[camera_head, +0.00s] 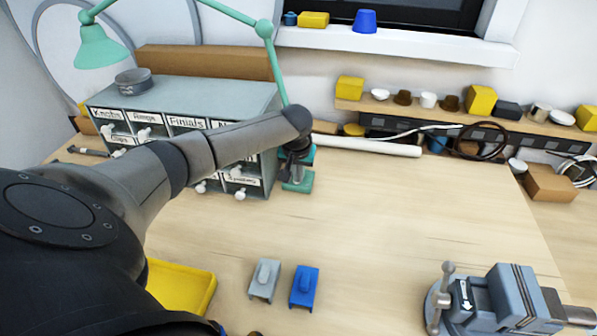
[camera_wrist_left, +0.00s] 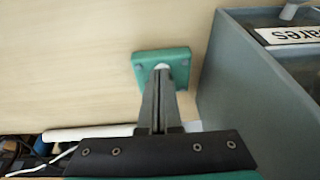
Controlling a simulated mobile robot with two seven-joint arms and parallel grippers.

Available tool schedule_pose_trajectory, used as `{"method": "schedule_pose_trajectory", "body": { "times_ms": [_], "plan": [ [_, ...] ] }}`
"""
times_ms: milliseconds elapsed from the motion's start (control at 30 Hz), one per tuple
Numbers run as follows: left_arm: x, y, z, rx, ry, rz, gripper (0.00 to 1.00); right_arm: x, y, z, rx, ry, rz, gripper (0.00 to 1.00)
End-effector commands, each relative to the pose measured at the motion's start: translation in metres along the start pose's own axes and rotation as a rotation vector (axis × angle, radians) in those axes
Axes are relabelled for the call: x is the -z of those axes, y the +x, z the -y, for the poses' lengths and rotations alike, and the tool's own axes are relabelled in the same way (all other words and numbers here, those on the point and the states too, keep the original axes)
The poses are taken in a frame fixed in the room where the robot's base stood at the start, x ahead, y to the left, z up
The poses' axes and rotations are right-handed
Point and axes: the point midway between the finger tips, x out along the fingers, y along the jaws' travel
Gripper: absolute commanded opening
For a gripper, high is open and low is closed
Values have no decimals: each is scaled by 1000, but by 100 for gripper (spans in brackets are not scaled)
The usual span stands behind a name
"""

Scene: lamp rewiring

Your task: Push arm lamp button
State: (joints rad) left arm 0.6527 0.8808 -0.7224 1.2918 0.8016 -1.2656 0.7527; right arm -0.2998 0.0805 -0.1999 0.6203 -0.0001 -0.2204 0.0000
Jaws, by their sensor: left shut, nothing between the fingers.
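The green arm lamp has its shade (camera_head: 100,48) at the upper left and a jointed arm (camera_head: 275,68) running down beside the drawer cabinet. Its green base (camera_head: 300,186) stands on the table at the cabinet's right corner. The base also shows in the left wrist view (camera_wrist_left: 181,60), with a small white button (camera_wrist_left: 161,66) on top. My left gripper (camera_head: 296,172) points down over the base, shut and empty. In the wrist view its fingertips (camera_wrist_left: 158,74) overlap the button's edge; I cannot tell whether they touch it. My right gripper is not in view.
The grey drawer cabinet (camera_head: 265,100) stands close beside the base. A grey block (camera_head: 264,280), a blue block (camera_head: 304,287) and a yellow tray (camera_head: 185,284) are in front. A vise (camera_head: 505,300) is at the lower right. The middle of the table is clear.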

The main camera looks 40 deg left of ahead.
Motion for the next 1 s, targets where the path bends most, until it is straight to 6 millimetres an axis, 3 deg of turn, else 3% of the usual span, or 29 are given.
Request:
{"method": "schedule_pose_trajectory", "body": {
  "times_ms": [400, 800, 1000],
  "plan": [
    [16, -39, 6, -2, 0, -2, 0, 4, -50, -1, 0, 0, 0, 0],
    [16, -107, 6, -3, 0, -7, 0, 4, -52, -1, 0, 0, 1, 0],
    [16, -129, 6, -4, -2, -6, 0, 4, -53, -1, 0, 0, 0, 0]
  ]
}}
